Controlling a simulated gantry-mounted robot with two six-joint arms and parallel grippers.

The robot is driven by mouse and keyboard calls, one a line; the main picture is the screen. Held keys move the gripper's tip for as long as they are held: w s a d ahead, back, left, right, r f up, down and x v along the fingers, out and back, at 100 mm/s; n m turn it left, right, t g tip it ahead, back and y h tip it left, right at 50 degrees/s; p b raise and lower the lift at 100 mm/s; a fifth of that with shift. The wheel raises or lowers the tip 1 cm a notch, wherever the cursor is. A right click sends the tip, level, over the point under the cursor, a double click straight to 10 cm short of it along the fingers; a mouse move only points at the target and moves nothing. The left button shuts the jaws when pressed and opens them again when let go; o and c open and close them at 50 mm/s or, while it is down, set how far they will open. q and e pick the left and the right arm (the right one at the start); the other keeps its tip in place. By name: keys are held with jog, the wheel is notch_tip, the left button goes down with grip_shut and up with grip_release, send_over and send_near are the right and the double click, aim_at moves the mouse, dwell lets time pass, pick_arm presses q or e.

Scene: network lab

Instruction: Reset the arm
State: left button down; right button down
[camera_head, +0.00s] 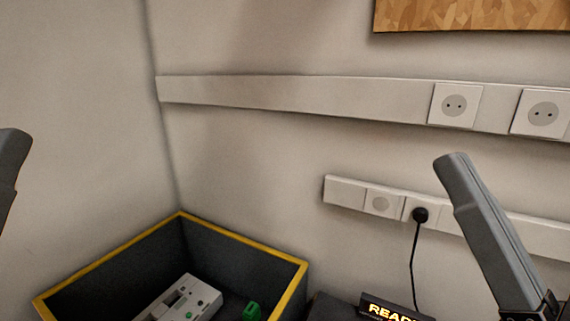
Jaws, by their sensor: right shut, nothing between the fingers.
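My right gripper (456,163) shows as a long grey shape rising from the lower right corner. Its fingers are shut together with nothing between them. It points up and to the left, in front of the wall, and appears clear of other things. At the left edge, only a small grey part (9,172) of my left arm's end shows. The rest of it is cut off by the frame, so its jaws cannot be judged.
A dark bin with a yellow rim (245,237) stands in the corner, holding a grey device (180,301) and a green piece (252,312). A lit "READY" sign (392,309) sits beside it. Wall sockets (455,104) and a black plugged cable (413,262) are behind my right gripper.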

jog(key=s+d+r+m+t+h+p, duration=0.1)
jog(key=s+d+r+m+t+h, duration=0.2)
jog(key=d+h, duration=0.45)
notch_tip(320, 180, up, 38)
jog(key=w+a+p, duration=0.1)
jog(key=a+p, duration=0.1)
jog(key=p, duration=3.5)
notch_tip(320, 180, down, 46)
jog(key=b, duration=4.5)
jog(key=shift+w+r+n+h, duration=0.15)
jog(key=shift+r+n+h, duration=0.1)
jog(key=shift+n+h, duration=0.2)
